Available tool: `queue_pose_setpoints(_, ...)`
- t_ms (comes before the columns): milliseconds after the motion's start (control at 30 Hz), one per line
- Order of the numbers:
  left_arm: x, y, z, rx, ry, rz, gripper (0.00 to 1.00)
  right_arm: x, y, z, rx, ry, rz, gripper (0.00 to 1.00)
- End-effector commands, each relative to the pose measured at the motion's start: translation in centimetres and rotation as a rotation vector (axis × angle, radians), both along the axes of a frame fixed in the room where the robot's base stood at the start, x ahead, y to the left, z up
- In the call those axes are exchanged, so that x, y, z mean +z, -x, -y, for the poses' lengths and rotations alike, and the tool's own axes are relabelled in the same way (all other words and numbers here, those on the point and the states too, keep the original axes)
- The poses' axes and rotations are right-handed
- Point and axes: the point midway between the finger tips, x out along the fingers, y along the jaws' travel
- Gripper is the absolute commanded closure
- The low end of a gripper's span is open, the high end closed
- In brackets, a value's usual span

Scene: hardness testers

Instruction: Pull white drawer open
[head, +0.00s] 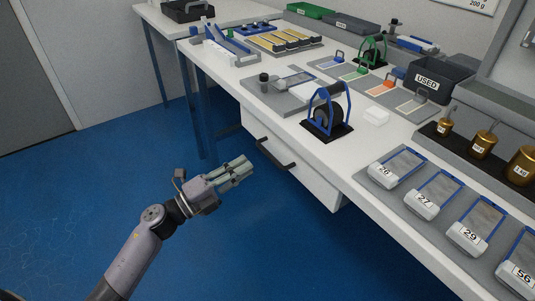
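The white drawer (312,184) is set under the front edge of the white bench and looks shut. Its dark bar handle (275,156) sits on the front face. My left gripper (250,168) is in front of the drawer, to the left of and slightly below the handle in the picture, apart from it. Its fingers point right towards the drawer front and hold nothing that I can see. The gap between the fingertips is too small to judge. My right gripper is out of view.
The bench top (345,165) carries a blue-framed device (328,112), numbered blocks (398,167), brass weights (483,144) and a dark "USED" bin (438,82). Bench legs (188,100) stand behind my gripper. The blue floor (290,245) in front is clear.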

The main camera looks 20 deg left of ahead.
Motion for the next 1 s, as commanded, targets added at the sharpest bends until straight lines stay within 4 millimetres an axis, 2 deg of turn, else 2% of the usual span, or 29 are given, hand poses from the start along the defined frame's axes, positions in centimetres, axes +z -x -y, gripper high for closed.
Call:
queue_pose_setpoints(200,0.9,-3.7,2.8,0.000,0.002,0.002,0.82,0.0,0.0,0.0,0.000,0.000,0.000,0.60)
queue_pose_setpoints(400,1.3,-5.7,4.4,0.001,0.001,0.001,0.82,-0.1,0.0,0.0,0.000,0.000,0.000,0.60)
queue_pose_setpoints(833,1.5,-6.3,4.9,0.001,0.001,-0.001,0.82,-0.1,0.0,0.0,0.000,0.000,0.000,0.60)
queue_pose_setpoints(1000,1.5,-6.3,4.9,0.001,0.000,-0.002,0.94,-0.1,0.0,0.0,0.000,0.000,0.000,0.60)
